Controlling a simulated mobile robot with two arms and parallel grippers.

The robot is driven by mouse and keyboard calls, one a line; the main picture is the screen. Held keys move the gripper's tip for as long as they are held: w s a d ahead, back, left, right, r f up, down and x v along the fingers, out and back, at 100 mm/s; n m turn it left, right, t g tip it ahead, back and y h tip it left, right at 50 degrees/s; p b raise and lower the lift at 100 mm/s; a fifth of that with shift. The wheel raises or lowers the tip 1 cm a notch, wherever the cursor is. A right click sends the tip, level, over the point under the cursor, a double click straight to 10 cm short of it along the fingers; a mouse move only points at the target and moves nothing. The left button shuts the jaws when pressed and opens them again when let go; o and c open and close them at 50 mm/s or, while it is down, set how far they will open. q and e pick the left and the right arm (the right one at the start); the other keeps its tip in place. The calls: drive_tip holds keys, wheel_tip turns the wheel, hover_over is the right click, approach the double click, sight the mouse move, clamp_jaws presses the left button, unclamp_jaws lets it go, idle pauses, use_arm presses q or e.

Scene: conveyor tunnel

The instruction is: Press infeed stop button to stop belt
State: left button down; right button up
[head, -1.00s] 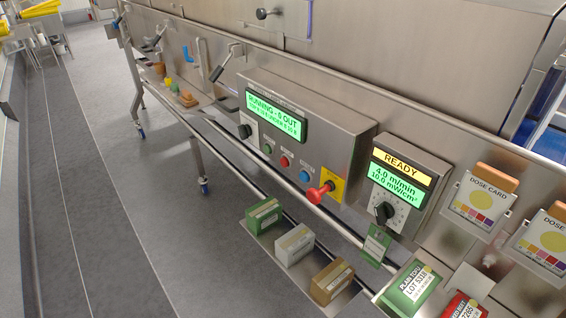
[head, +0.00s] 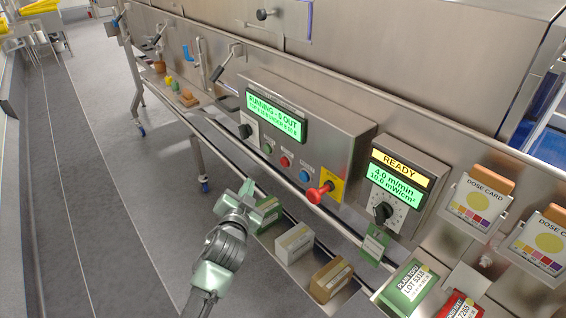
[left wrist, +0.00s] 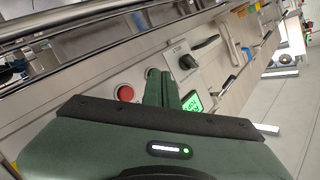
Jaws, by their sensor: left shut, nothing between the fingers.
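The control box (head: 335,130) carries a lit green display (head: 275,115) that starts with "RUNNING". Below the display sit a black knob (head: 245,131), a green button (head: 267,149), a red button (head: 285,161) and a blue button (head: 304,175). Their small labels are unreadable, so I cannot tell which is the infeed stop.
A rail (head: 270,168) runs between my left gripper and the box. Green, white and brown cartons (head: 331,280) sit on a low shelf. A "READY" panel (head: 400,183) and dose cards (head: 478,202) are at the right. The grey floor at left is clear.

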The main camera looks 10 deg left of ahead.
sight(285, 162)
use_arm(q)
drive_tip(key=shift+a+r, duration=0.1)
drive_tip(key=shift+r, duration=0.55)
drive_tip(key=shift+w, duration=0.15)
drive_tip(key=w+d+b, duration=0.4)
drive_tip(key=w+d, duration=0.1)
drive_tip(key=w, duration=0.1)
drive_tip(key=shift+w+d, duration=0.25)
drive_tip(key=shift+w, duration=0.15)
idle(1.1)
idle(0.5)
